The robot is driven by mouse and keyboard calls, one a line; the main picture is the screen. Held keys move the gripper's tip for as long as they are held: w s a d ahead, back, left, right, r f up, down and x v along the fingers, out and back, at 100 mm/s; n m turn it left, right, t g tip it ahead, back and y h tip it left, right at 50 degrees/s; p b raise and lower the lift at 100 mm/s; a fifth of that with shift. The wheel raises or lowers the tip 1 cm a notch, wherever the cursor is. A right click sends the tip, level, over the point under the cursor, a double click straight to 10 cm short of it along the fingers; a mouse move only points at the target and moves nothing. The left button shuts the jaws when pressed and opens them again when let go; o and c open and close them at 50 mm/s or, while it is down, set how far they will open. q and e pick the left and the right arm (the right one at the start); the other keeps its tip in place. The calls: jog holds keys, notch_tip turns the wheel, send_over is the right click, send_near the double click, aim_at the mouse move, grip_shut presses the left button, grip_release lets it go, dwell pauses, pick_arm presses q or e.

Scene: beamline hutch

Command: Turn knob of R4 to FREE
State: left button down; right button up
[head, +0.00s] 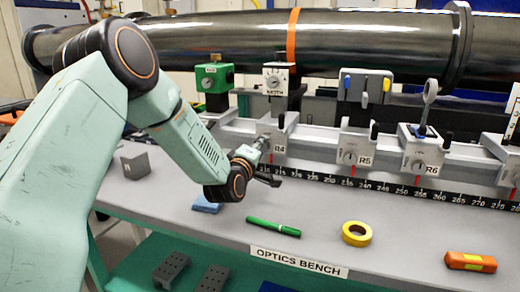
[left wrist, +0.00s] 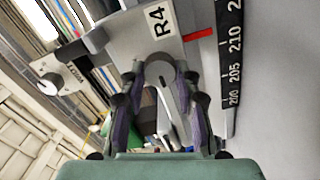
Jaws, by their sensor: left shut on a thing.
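The R4 carrier (head: 270,125) sits on the rail, with its R4 label facing out. My left gripper (head: 260,150) reaches its front face from the left, and the arm and gripper hide the knob in the head view. In the left wrist view the R4 label (left wrist: 157,19) is at the top. Below it is the round grey knob (left wrist: 160,67) with a dark line on its face. My left gripper (left wrist: 160,85) has its two fingers on either side of the knob, shut on it. I cannot read a FREE mark. My right gripper is not in view.
Carriers R5 (head: 353,150) and R6 (head: 421,152) stand to the right on the rail. A scale strip (head: 330,180) runs below. A green pen (head: 273,227), yellow tape roll (head: 357,234), orange object (head: 470,262) and blue block (head: 206,205) lie on the bench.

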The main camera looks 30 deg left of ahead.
pick_arm(q)
jog(key=c, duration=1)
grip_release()
jog(key=shift+o, duration=0.2)
jog(key=shift+s, duration=0.1)
jog(key=v, duration=1.2)
jog(key=shift+f, duration=0.1)
